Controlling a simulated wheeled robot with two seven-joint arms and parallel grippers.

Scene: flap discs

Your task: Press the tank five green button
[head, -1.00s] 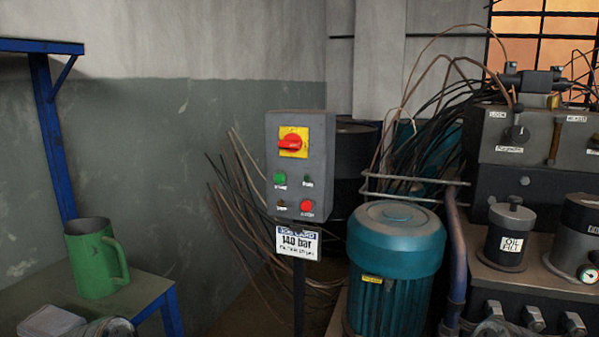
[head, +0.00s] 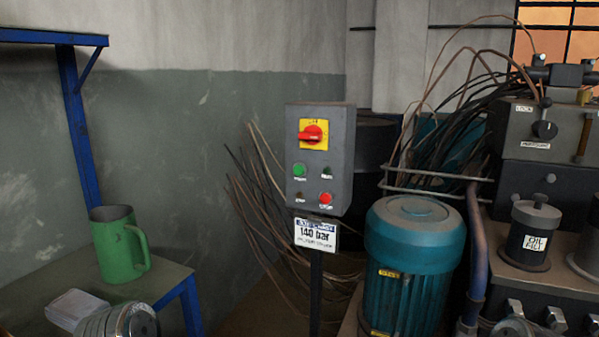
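A grey control box (head: 320,158) stands on a dark post near the middle of the head view. It has a green button (head: 299,170) at its left, with a small label under it that is too blurred to read. A red button (head: 325,199) is at the lower right, and a red rotary switch (head: 312,134) on a yellow plate is at the top. Two small dark round parts sit beside the buttons. No "tank five" marking is legible. Neither gripper shows in the view.
A sign (head: 315,234) reading "140 bar" hangs below the box. A teal motor (head: 414,245) stands close at its right, with machinery beyond. Loose cables (head: 262,205) lie behind. A green mug (head: 118,245) stands on a bench (head: 165,280) at the left.

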